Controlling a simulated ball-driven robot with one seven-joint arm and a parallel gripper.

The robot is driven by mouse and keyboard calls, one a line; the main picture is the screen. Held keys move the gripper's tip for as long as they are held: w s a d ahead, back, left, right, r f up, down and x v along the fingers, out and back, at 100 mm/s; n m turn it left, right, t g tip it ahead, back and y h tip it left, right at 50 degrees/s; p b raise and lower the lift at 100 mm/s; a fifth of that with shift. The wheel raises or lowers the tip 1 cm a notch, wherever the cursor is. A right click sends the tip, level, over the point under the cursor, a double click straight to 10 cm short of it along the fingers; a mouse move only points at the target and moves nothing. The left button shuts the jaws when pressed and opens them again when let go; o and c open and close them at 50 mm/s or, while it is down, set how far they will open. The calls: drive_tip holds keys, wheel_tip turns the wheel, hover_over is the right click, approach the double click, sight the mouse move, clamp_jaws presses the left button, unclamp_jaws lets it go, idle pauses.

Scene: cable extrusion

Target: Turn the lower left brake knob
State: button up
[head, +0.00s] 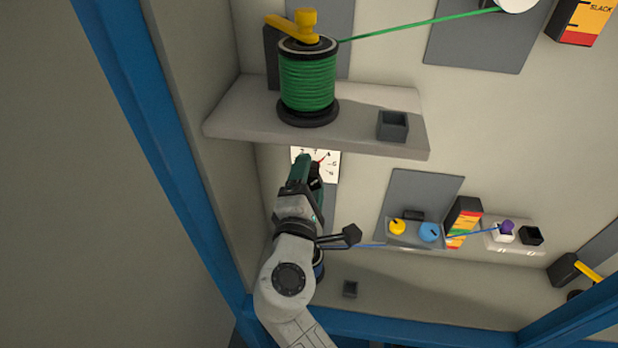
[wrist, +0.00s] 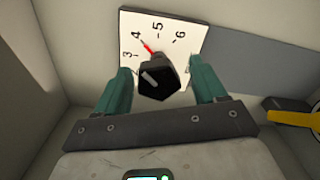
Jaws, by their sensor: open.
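The brake knob is black with a white line on its face (wrist: 158,78). It sits on a white dial card (wrist: 185,40) with numbers, and a red pointer reaches toward the 4. My gripper (wrist: 159,66) is open, with one green finger on each side of the knob and visible gaps between. In the head view my gripper (head: 308,165) is in front of the same dial card (head: 331,164), below the upper shelf, and hides most of the knob. The lower spool with blue cable (head: 319,268) is largely hidden behind my arm.
The upper shelf (head: 240,115), holding a green cable spool (head: 307,83), juts out above my gripper. A side wall stands close on the left. In the wrist view a yellow lever (wrist: 295,118) on a black block lies to the right. The lower shelf (head: 430,290) is mostly clear.

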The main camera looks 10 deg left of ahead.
drive_tip(key=shift+c, duration=0.2)
drive_tip(key=c, duration=1)
drive_tip(key=shift+f+b, duration=0.15)
drive_tip(key=shift+b, duration=0.25)
drive_tip(key=shift+m+b, duration=0.3)
drive_tip(key=shift+m, duration=0.1)
drive_tip(key=m+b, duration=0.2)
drive_tip(key=b, duration=0.1)
drive_tip(key=shift+f+m, duration=0.1)
drive_tip(key=shift+m, duration=0.3)
drive_tip(key=m+b, duration=0.4)
drive_tip(key=shift+r, duration=0.25)
